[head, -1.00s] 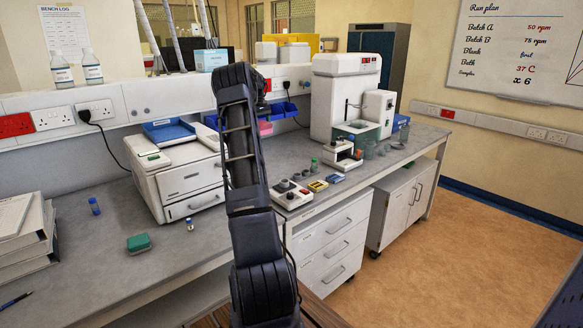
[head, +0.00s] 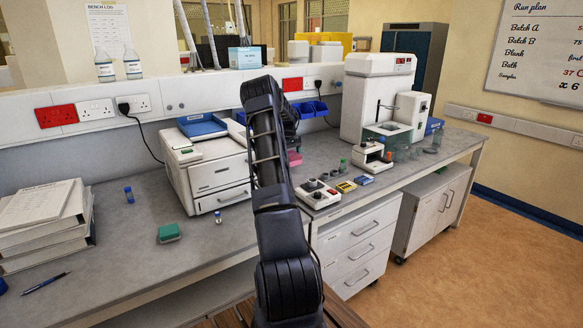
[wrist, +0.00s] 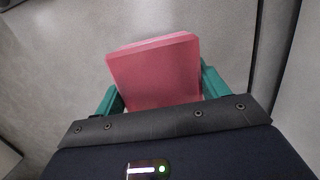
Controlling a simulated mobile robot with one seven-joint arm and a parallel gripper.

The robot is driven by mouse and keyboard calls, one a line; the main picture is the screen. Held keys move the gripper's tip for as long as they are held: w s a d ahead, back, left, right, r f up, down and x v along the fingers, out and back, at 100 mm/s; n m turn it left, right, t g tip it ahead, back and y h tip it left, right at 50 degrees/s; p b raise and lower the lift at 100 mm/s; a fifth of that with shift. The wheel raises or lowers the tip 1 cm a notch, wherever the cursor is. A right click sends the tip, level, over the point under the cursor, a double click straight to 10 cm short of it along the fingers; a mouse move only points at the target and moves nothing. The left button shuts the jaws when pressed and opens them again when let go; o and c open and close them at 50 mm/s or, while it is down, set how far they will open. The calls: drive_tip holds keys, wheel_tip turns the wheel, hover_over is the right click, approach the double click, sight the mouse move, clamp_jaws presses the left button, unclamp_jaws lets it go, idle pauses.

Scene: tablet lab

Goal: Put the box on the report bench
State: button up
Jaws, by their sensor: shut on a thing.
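My gripper (wrist: 160,95) is shut on a pink box (wrist: 155,72), its green fingers on either side in the wrist view. A grey surface lies below the box; I cannot tell the exact gap. In the head view a pink patch (head: 294,158), apparently the box, shows just right of my arm; the arm hides the gripper there. A long grey bench (head: 120,262) runs along the wall. No label marks the report bench.
A printer (head: 208,170) stands mid-bench, with binders (head: 45,225) at the left. A control box (head: 317,194) and a white instrument (head: 375,95) stand to the right. Bare bench shows around the green block.

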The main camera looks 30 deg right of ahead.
drive_tip(key=shift+f, duration=2.4)
drive_tip(key=o, duration=1)
drive_tip(key=shift+f, duration=0.1)
drive_tip(key=r, duration=0.4)
drive_tip(key=w+r, duration=0.1)
drive_tip(key=r, duration=0.7)
drive_tip(key=shift+w, duration=0.4)
drive_tip(key=shift+r, duration=0.1)
